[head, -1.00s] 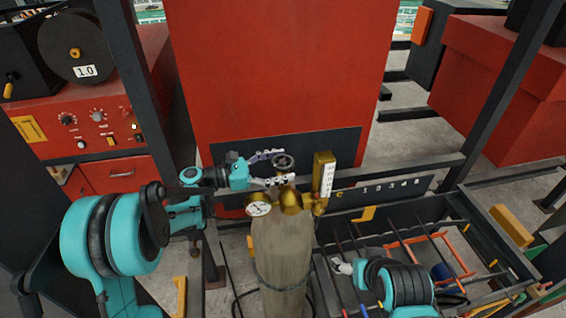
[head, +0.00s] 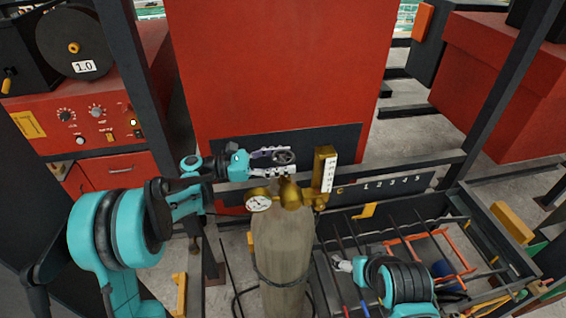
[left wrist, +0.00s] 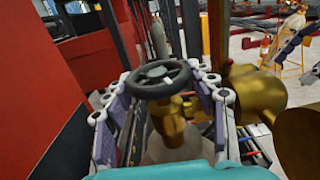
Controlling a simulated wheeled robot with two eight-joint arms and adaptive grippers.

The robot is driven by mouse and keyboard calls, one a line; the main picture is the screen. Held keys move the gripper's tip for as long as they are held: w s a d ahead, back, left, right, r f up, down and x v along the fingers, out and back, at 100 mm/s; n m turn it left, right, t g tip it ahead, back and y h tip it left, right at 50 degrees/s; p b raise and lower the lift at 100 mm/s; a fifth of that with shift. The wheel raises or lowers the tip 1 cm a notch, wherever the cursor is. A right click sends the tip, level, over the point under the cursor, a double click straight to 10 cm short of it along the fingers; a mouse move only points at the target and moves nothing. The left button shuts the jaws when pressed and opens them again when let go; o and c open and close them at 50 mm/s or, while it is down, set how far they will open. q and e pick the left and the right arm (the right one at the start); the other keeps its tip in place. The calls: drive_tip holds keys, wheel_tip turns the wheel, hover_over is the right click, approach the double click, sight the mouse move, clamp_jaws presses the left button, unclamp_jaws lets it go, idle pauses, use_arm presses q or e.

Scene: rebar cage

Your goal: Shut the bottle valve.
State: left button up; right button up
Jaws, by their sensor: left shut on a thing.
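The gas bottle (head: 282,245) stands upright in the middle of the head view, with brass valve fittings and a round gauge (head: 259,201) on top. Its dark valve handwheel (head: 285,157) also shows in the left wrist view (left wrist: 158,80), above a brass stem (left wrist: 170,115). My left gripper (head: 279,162) comes in from the left and is shut on the handwheel, with one finger on each side of the rim (left wrist: 160,88). My right gripper (head: 342,264) is low on the right, apart from the bottle; its jaws are too small to judge.
A brass flow meter with a white scale (head: 327,175) stands right beside the valve. A dark rebar tray (head: 470,205) with rods lies to the right. A red cabinet (head: 280,70) is behind, and a red welding machine (head: 85,120) with a wire spool is at left.

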sight(283, 157)
use_arm(q)
drive_tip(key=m+g+b, duration=0.2)
drive_tip(key=g, duration=0.2)
drive_tip(key=shift+f+m, duration=0.15)
drive_tip(key=shift+m, duration=0.25)
drive_tip(key=shift+m+g+b, duration=0.75)
drive_tip(key=shift+m+g, duration=0.35)
drive_tip(key=shift+g, duration=0.8)
drive_tip(key=shift+r, duration=0.2)
drive_tip(key=o, duration=1.2)
wheel_tip(283, 157, up, 10)
drive_tip(key=shift+f, duration=0.1)
drive_tip(key=shift+c, duration=0.2)
